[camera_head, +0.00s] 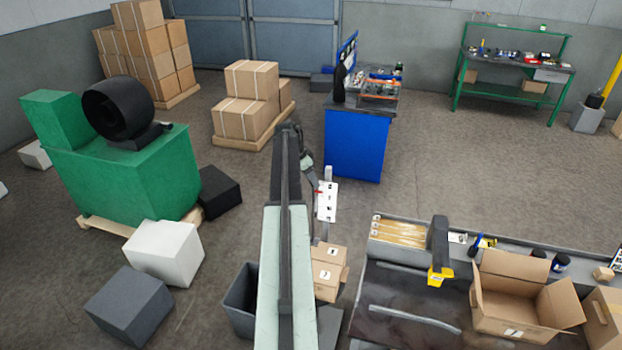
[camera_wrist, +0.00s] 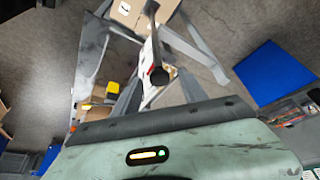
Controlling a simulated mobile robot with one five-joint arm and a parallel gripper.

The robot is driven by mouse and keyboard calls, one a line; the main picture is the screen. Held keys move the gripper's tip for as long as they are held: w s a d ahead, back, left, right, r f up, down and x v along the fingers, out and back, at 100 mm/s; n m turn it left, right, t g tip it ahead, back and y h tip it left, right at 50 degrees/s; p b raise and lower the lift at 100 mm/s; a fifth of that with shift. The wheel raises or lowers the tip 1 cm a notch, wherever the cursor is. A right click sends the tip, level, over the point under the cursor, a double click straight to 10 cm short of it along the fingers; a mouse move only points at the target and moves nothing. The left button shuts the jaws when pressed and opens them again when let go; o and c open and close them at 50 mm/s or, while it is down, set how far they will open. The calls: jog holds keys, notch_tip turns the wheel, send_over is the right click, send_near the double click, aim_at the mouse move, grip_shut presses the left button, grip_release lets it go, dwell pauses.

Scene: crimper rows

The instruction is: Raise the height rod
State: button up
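A white panel with dark marks and a red part (camera_head: 327,203) stands just right of my arm in the head view. A short grey upright post (camera_head: 329,173) rises at its top; I cannot tell for sure that this is the height rod. In the wrist view, a dark rod with a round black end (camera_wrist: 158,72) points toward the camera, in front of a white and red part (camera_wrist: 148,58). My gripper (camera_wrist: 160,92) shows two grey fingers spread apart, with the rod's end appearing between them. I see no contact. My arm hides part of the head view.
A dark workbench (camera_head: 385,315) with an open carton (camera_head: 515,298) and a yellow-black tool (camera_head: 438,255) is at right. A blue cabinet (camera_head: 355,145) stands behind. A green machine (camera_head: 130,175) is at left. Floor between is partly clear.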

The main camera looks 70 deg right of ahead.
notch_tip(320, 180, down, 13)
jog(key=b, duration=1.3)
jog(key=s+d+p+v, duration=0.1)
jog(key=p+v, duration=0.8)
jog(key=w+a+f+n+t+b, duration=0.1)
jog(key=w+a+f+n+b, duration=0.2)
jog(key=w+a, duration=0.7)
jog(key=w+a+f+n+b, duration=0.4)
jog(key=w+a, duration=0.6)
jog(key=a, duration=0.3)
jog(key=shift+w+a+n+t+y, duration=0.2)
jog(key=shift+w+n+t+y, duration=0.15)
jog(key=shift+n, duration=0.35)
jog(key=shift+f, duration=0.1)
jog(key=shift+c, duration=0.2)
